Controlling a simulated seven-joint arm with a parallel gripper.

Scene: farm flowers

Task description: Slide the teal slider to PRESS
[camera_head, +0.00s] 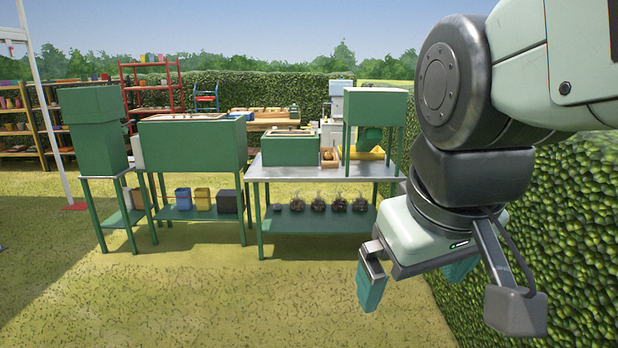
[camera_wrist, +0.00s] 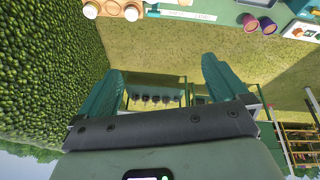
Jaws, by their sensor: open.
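In the wrist view a pale strip with small lettering (camera_wrist: 188,14) lies at the top edge, on a surface cut off by the frame. The lettering is too small to read, and I cannot tell whether the strip belongs to the slider. My gripper (camera_head: 415,283) hangs at the right of the head view with its two teal fingers wide apart and nothing between them. In the wrist view the fingers of my gripper (camera_wrist: 163,76) are also apart and empty, over grass, away from the strip.
Round tan-topped items (camera_wrist: 131,10) and purple pots (camera_wrist: 258,22) sit at the top of the wrist view. A metal-topped table (camera_head: 310,170) with green boxes stands ahead, beside a green cabinet (camera_head: 93,118). A hedge (camera_head: 560,240) borders the right. Grass (camera_head: 230,300) is clear in front.

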